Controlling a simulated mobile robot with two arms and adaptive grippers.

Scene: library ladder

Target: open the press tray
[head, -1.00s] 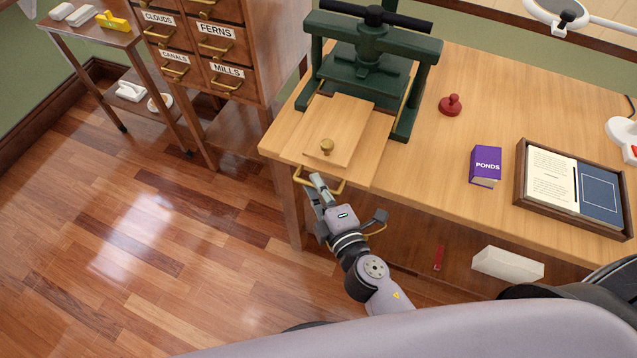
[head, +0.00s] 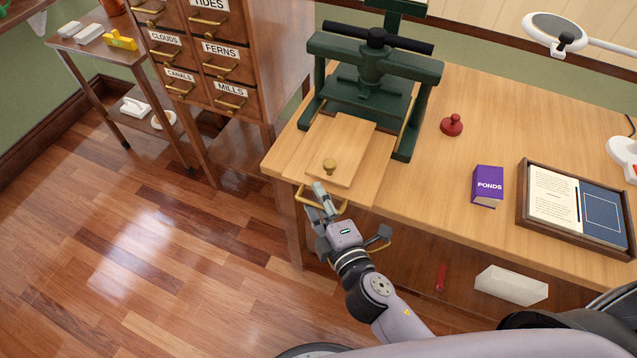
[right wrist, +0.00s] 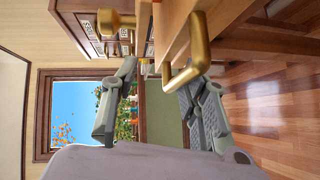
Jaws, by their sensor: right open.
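The press tray (head: 298,166) is a flat wooden board at the front of the green press (head: 373,75), near the table's front edge. A smaller wooden board (head: 343,140) with a brass knob (head: 329,165) lies on it. A brass loop handle (head: 307,199) is at the tray's front; it also shows in the right wrist view (right wrist: 187,70). My right gripper (head: 322,199) is open at this handle. In the right wrist view the handle is by the right-hand finger, overlapping it; whether they touch I cannot tell. My left gripper is not in view.
The wooden table (head: 420,185) holds a red stamp (head: 452,125), a purple book (head: 487,186) and a framed tray (head: 577,209). A labelled drawer cabinet (head: 215,55) stands to the left. The floor (head: 150,230) in front is clear.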

